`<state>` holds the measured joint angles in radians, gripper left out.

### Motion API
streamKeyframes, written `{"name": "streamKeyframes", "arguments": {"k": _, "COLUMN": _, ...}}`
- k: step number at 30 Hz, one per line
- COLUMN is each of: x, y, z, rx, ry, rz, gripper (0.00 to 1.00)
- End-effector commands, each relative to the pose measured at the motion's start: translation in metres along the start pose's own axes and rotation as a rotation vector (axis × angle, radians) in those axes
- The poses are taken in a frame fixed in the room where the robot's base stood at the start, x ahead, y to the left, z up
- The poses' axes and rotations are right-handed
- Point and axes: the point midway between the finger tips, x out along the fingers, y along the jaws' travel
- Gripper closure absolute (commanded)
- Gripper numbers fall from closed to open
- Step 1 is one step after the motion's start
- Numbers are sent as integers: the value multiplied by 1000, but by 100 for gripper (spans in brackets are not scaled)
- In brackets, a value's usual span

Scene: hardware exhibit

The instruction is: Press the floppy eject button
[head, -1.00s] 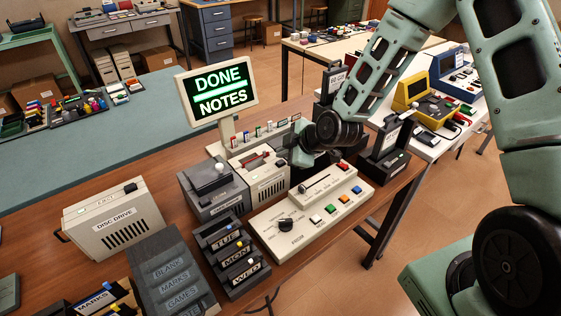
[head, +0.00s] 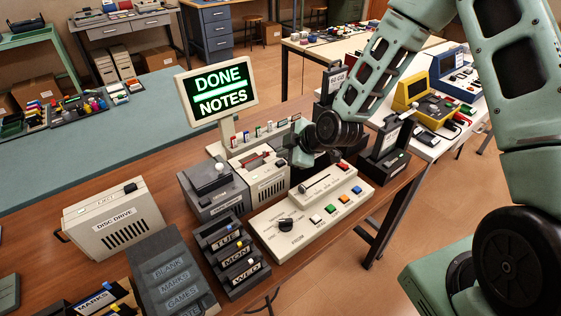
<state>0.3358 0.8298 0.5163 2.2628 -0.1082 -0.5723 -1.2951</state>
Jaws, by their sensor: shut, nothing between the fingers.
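The disc drive (head: 113,217) is a cream box with a "DISC DRIVE" label and a dark vent grille, at the left of the wooden table. On its top is small lettering that seems to read "EJECT", with a black button (head: 130,187) beside it. My gripper (head: 301,157) is well to the right of the drive, low behind the cream control panel and by the cream vented unit. It is shut and empty. Its fingertips are small and partly hidden, so I cannot tell whether they touch anything.
A screen (head: 221,92) reads "DONE NOTES". The control panel (head: 278,240) has a knob, slider and coloured buttons.

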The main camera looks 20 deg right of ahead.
Motion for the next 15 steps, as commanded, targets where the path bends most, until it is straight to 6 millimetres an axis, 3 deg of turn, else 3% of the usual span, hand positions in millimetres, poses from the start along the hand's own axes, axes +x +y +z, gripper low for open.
{"name": "streamKeyframes", "arguments": {"k": 15, "x": 6, "y": -4, "z": 4, "rx": 0, "ry": 0, "rz": 0, "gripper": 100}}
